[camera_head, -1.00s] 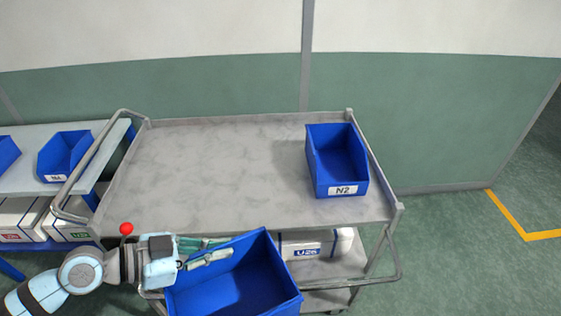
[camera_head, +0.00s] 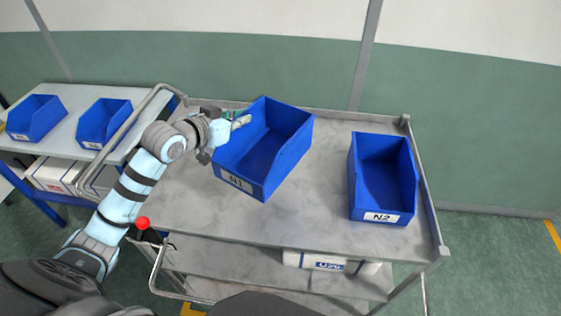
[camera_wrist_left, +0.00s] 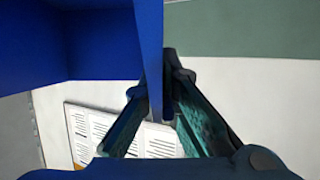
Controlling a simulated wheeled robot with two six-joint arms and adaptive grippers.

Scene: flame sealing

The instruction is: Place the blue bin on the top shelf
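A blue bin labelled N1 (camera_head: 262,150) is over the left part of the cart's grey top shelf (camera_head: 300,215), tilted and turned. My left gripper (camera_head: 238,122) is at the bin's upper left edge. In the left wrist view its fingers (camera_wrist_left: 160,100) close on both sides of the blue bin wall (camera_wrist_left: 149,50). Whether the bin's underside touches the shelf cannot be told. A second blue bin labelled N2 (camera_head: 383,180) stands upright at the shelf's right end. My right gripper is not in view.
A side rack (camera_head: 62,140) at the left holds two blue bins (camera_head: 104,122) and white boxes below. A white box (camera_head: 318,262) lies on the cart's lower shelf. The cart has a bent handle rail (camera_head: 125,125). Bare shelf lies between bins N1 and N2.

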